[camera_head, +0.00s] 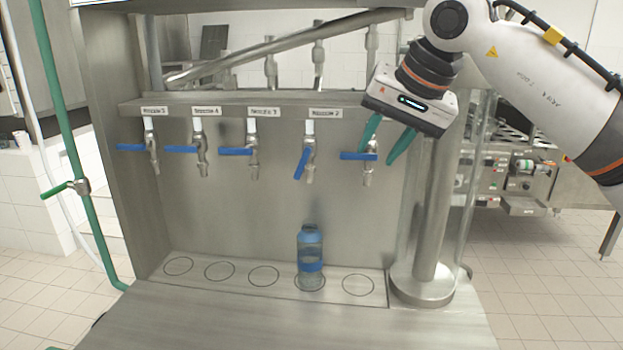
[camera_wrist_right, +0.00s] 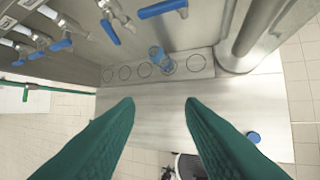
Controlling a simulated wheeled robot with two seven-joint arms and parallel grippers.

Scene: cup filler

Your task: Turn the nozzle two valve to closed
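The nozzle two valve (camera_head: 310,155) is under the "Nozzle 2" label, fourth from the left in the head view. Its blue handle (camera_head: 301,164) points steeply down and slightly left. This handle also shows in the right wrist view (camera_wrist_right: 110,32). The other blue handles lie about level. My right gripper (camera_head: 378,156) has green fingers, spread apart and empty. It is in front of the rightmost valve (camera_head: 367,165), to the right of the nozzle two handle and apart from it. In the wrist view its fingertips (camera_wrist_right: 160,102) are wide apart. My left gripper is not in view.
A blue-banded clear bottle (camera_head: 310,250) stands below nozzle two on a marked circle. A thick metal post (camera_head: 433,210) rises at the right. A blue round object (camera_wrist_right: 253,136) lies on the metal surface in the wrist view. A green pipe (camera_head: 75,160) runs at the left.

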